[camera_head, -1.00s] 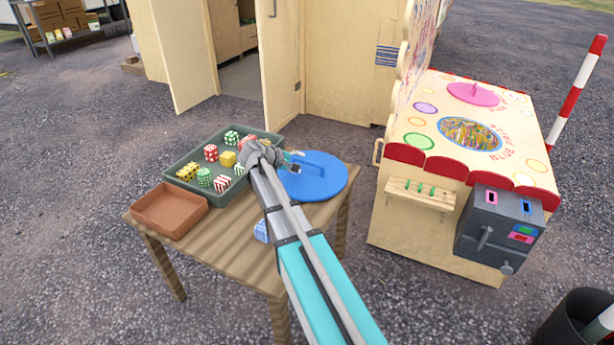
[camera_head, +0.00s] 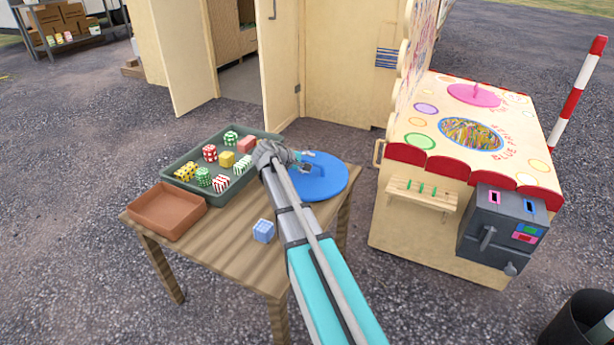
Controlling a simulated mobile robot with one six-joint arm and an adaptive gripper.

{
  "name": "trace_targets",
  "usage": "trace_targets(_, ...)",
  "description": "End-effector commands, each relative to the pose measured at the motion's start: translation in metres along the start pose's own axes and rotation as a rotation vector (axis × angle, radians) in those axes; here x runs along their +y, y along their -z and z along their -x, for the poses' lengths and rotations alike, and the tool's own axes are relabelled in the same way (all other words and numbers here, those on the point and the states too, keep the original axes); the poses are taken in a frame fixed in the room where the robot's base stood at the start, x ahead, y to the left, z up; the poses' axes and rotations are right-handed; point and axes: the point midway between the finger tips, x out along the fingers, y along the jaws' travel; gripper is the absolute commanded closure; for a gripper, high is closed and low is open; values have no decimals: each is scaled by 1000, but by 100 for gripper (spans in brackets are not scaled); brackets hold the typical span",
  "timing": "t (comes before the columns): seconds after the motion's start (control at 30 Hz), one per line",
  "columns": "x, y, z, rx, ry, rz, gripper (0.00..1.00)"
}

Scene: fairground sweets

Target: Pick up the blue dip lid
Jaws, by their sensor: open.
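The blue dip lid (camera_head: 325,184) is a round blue disc with a raised handle on top. It lies at the right end of the wooden table. My gripper (camera_head: 308,162) is open over the lid's far left part, close to the handle. I cannot tell whether its fingers touch the handle. My arm comes in from the lower right and covers the lid's left edge.
A green tray (camera_head: 212,204) of patterned cubes stands left of my gripper. An empty brown tray (camera_head: 162,232) sits at the table's left corner. A blue cube (camera_head: 263,231) lies beside my arm on the wooden table (camera_head: 225,246). A painted stall counter (camera_head: 470,140) stands to the right.

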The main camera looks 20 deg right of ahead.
Motion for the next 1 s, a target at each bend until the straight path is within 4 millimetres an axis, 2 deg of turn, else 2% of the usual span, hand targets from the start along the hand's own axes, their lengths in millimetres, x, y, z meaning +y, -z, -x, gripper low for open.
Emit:
trace_targets(0.23, 0, 0, 0, 0, 0, 0, 39)
trace_targets(0.27, 0, 0, 0, 0, 0, 0, 43)
trace_targets(0.57, 0, 0, 0, 0, 0, 0, 98)
trace_targets(1.0, 0, 0, 0, -1, 1, 0, 100)
